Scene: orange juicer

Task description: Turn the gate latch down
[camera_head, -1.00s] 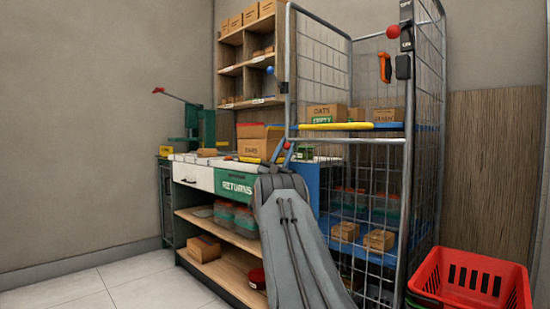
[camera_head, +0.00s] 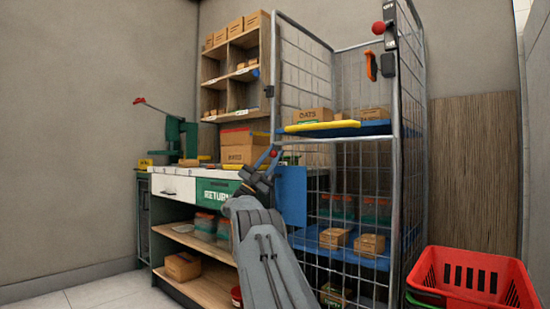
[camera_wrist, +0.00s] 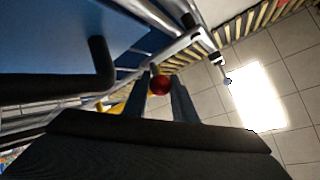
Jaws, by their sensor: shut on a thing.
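A red ball knob (camera_wrist: 160,85) sits between the two fingertips of my gripper (camera_wrist: 160,97) in the wrist view. My gripper is shut on it. In the head view the red knob (camera_head: 273,154) shows at the tip of my gripper (camera_head: 268,163), in front of the cage's left side. It appears to be the latch's knob, but its lever is mostly hidden by my gripper. The wire cage (camera_head: 337,141) stands upright behind, with a yellow bar (camera_head: 315,126) across its front. A second red ball (camera_head: 378,28) is on a dark labelled plate high on the right post.
A blue panel (camera_head: 291,196) is just right of my gripper. The returns counter (camera_head: 172,186) stands to the left, with boxes on top. An orange handle (camera_head: 371,66) hangs on the cage. A red basket (camera_head: 471,293) is at the lower right. Floor shows at the lower left.

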